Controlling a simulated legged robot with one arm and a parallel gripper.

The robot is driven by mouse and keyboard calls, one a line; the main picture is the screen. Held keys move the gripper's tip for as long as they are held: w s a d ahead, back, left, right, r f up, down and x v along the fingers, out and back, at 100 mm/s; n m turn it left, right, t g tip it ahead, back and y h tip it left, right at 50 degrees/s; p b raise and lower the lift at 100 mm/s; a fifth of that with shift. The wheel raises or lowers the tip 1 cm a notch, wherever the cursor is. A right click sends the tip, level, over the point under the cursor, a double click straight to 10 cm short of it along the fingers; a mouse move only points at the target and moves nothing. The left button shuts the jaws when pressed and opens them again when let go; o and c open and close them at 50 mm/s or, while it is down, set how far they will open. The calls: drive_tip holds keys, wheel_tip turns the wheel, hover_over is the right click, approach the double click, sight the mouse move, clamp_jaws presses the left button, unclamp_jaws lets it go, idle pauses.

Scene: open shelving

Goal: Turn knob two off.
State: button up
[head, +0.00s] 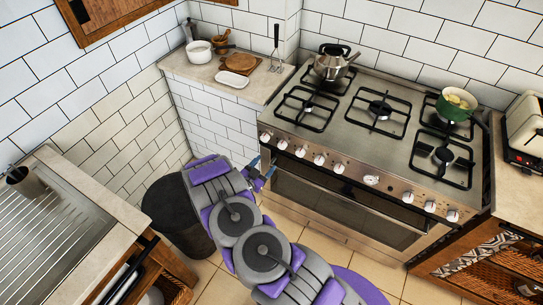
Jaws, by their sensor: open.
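A steel stove (352,115) stands at the back with a row of several white knobs along its front panel. The second knob from the left (282,144) is near the panel's left end; its turn angle is too small to make out. The leftmost knob (265,136) is beside it. No number labels are readable. My gripper (262,170) is open and empty, in front of the stove's left end. In the picture it is below and slightly left of the second knob, apart from it.
A silver kettle (331,66) and a green pot (455,104) stand on the burners. A dark bin (172,215) is behind my arm at left. A sink counter (85,190) is at front left, a toaster (525,130) at right. The floor before the oven is partly clear.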

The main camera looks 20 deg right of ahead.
drive_tip(key=v, duration=0.5)
drive_tip(key=shift+s+a, duration=0.25)
drive_tip(key=shift+a, duration=0.05)
drive_tip(key=w+a+r+n+y, duration=0.1)
drive_tip(key=w+a+r+y, duration=0.35)
drive_tip(key=a, duration=0.35)
drive_tip(key=w+a+r+n+y, duration=0.1)
drive_tip(key=w+a+r+y, duration=0.25)
drive_tip(key=a+y, duration=0.3)
drive_tip(key=s+a+r+n+g+y, duration=0.2)
drive_tip(key=s+a+r+n+y, duration=0.15)
drive_tip(key=s+r, duration=0.4)
drive_tip(key=s+a+r+n+g+y, duration=0.25)
drive_tip(key=s+a+r, duration=0.2)
drive_tip(key=r, duration=0.55)
drive_tip(key=s+d+r+n+g+h, duration=0.1)
drive_tip(key=s+d, duration=0.5)
drive_tip(key=s, duration=0.6)
drive_tip(key=s+d+r+n+g+h, duration=0.1)
drive_tip(key=s+d+r, duration=0.4)
drive_tip(key=s, duration=0.7)
drive_tip(key=s+d+r+n+g+h, duration=0.1)
drive_tip(key=s+d+r+n+g, duration=0.2)
drive_tip(key=s, duration=0.9)
drive_tip(key=d+g, duration=0.2)
drive_tip(key=d, duration=0.1)
drive_tip(key=shift+d+h, duration=0.3)
drive_tip(key=shift+s+r, duration=0.1)
drive_tip(key=shift+s, duration=0.05)
